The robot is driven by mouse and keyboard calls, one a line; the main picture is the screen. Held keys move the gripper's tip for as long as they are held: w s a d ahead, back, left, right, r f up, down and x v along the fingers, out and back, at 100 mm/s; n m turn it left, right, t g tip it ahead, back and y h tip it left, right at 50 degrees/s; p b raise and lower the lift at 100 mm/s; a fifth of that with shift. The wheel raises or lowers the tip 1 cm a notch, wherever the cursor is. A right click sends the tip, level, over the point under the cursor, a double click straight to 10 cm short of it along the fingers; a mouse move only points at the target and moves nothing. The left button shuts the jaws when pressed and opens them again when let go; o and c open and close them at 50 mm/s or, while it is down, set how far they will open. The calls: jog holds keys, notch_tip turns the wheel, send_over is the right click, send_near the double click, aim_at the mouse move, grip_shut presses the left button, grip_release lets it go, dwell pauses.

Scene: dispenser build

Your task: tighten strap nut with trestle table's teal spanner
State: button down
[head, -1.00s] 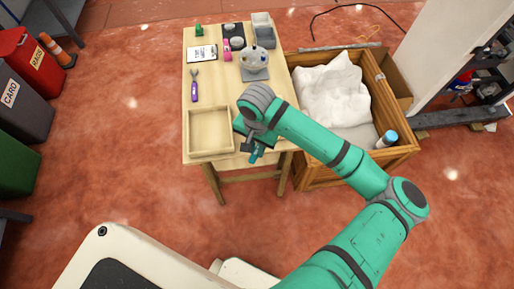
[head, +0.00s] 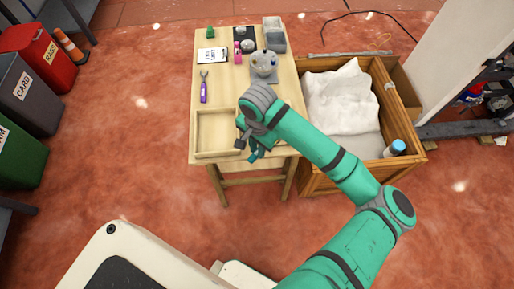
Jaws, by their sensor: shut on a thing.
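The trestle table (head: 181,158) stands ahead with its near edge toward me. My gripper (head: 249,147) is over the table's near right part, beside the shallow wooden tray. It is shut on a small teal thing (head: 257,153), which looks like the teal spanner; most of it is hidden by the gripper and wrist. The grey dispenser (head: 263,63) stands upright on a dark base at the table's far right, well apart from my gripper. The strap nut is too small to make out. A purple-handled spanner (head: 203,91) lies left of the dispenser.
The wooden tray (head: 197,132) looks empty. A clipboard (head: 212,56), a pink item (head: 238,52), a green item (head: 210,32) and grey bins (head: 273,38) occupy the far table. A wooden crate (head: 412,160) with white cloth adjoins the right side.

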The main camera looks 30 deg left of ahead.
jog(key=shift+a, duration=0.1)
jog(key=shift+w+a+m, duration=0.2)
jog(key=shift+a+m, duration=0.35)
jog(key=shift+w+a+m, duration=0.15)
jog(key=shift+a+m, duration=0.35)
jog(key=shift+m, duration=0.05)
jog(key=shift+a, duration=0.1)
jog(key=shift+w+a+m, duration=0.55)
jog(key=shift+a+m, duration=0.35)
jog(key=shift+m, duration=0.1)
jog(key=shift+s+d, duration=0.1)
jog(key=shift+d, duration=0.05)
jog(key=shift+s+d+n, duration=0.2)
jog(key=shift+d+n, duration=0.15)
jog(key=shift+n, duration=0.15)
jog(key=shift+r, duration=0.15)
